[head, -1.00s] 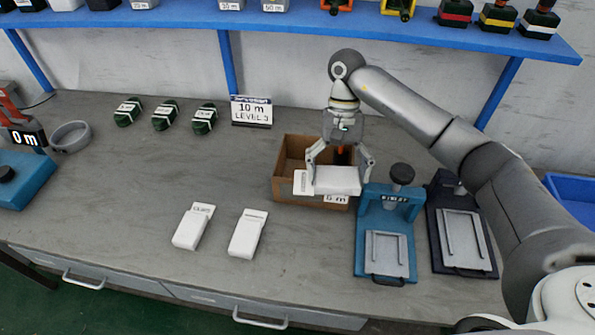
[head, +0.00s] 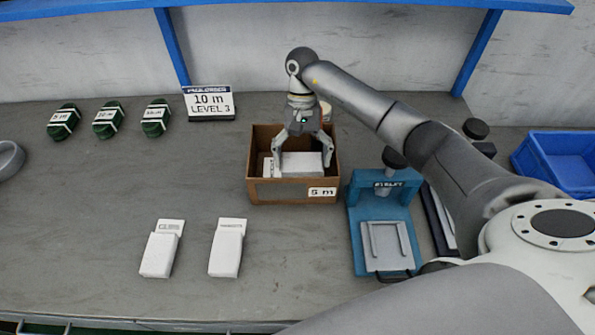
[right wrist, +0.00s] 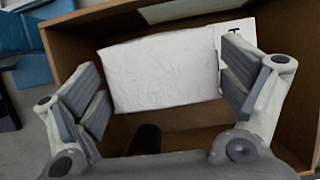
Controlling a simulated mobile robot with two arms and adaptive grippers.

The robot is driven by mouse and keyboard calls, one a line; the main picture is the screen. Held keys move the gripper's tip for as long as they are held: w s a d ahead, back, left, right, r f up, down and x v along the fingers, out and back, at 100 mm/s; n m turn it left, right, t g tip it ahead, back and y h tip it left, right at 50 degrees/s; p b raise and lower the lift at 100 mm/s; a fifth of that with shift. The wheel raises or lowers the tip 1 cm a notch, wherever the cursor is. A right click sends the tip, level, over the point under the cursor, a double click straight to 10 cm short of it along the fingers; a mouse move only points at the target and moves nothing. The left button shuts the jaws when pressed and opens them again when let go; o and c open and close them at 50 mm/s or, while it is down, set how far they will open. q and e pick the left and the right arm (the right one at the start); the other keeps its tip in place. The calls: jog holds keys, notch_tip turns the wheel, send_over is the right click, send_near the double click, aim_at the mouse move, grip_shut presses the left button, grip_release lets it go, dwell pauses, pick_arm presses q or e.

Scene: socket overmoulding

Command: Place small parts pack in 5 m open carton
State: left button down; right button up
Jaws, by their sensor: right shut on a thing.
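The open brown carton (head: 270,192) stands on the bench with a "5 m" label on its front wall. My right gripper (head: 302,167) reaches down into it, shut on a white small parts pack (head: 300,163). The pack lies flat, inside the carton's walls; whether it touches the bottom cannot be told. In the right wrist view, the fingers (right wrist: 164,92) are at the two ends of the white pack (right wrist: 160,72), with the carton wall (right wrist: 58,42) around them. A white label or card shows at the pack's left in the head view. My left gripper is out of view.
Two white packs (head: 160,252) (head: 226,250) lie in front of the carton. A blue press (head: 352,215) stands close to its right, with a dark one beyond. Green bundles (head: 109,120) and a "10 m LEVEL 3" sign (head: 209,103) are behind left. A blue bin (head: 560,165) is far right.

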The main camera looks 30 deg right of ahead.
notch_tip(320, 180, down, 7)
jog(key=shift+r+p, duration=0.2)
jog(key=shift+p, duration=0.3)
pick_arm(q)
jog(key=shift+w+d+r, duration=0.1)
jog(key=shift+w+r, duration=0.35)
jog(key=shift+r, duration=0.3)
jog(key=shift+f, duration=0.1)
pick_arm(e)
jog(key=shift+f, duration=0.15)
jog(key=o, duration=0.7)
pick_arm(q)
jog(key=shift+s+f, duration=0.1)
